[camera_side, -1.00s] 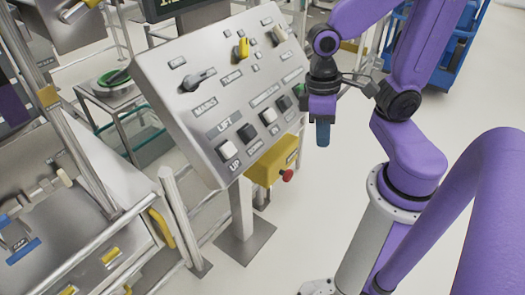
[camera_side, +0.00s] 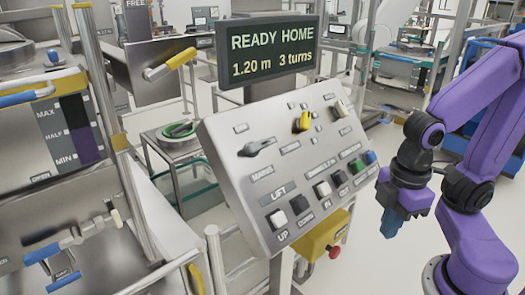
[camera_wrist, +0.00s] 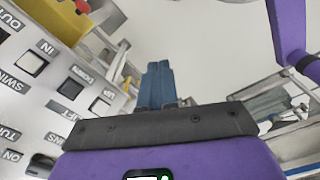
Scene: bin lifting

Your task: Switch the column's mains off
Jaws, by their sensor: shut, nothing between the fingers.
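The control panel (camera_side: 225,135) is a tilted grey board in the middle of the side view. Its mains switch (camera_side: 258,147) is a dark rotary lever at the upper left, above the MAINS label, with its handle pointing right and slightly up. My gripper (camera_side: 390,222) hangs to the right of the panel, clear of it, with its blue fingers shut and empty, pointing down. In the wrist view, the shut fingers (camera_wrist: 157,82) are in the middle, beside the panel (camera_wrist: 75,125). A dark lever at that view's lower left edge may be the mains switch.
A display (camera_side: 270,52) above the panel reads READY HOME, 1.20 m, 3 turns. The panel also carries a yellow switch (camera_side: 302,121), a pale lever (camera_side: 341,108) and several push-buttons. Below is a yellow box (camera_side: 318,238) with a red knob (camera_side: 334,252). Rails and a column stand left.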

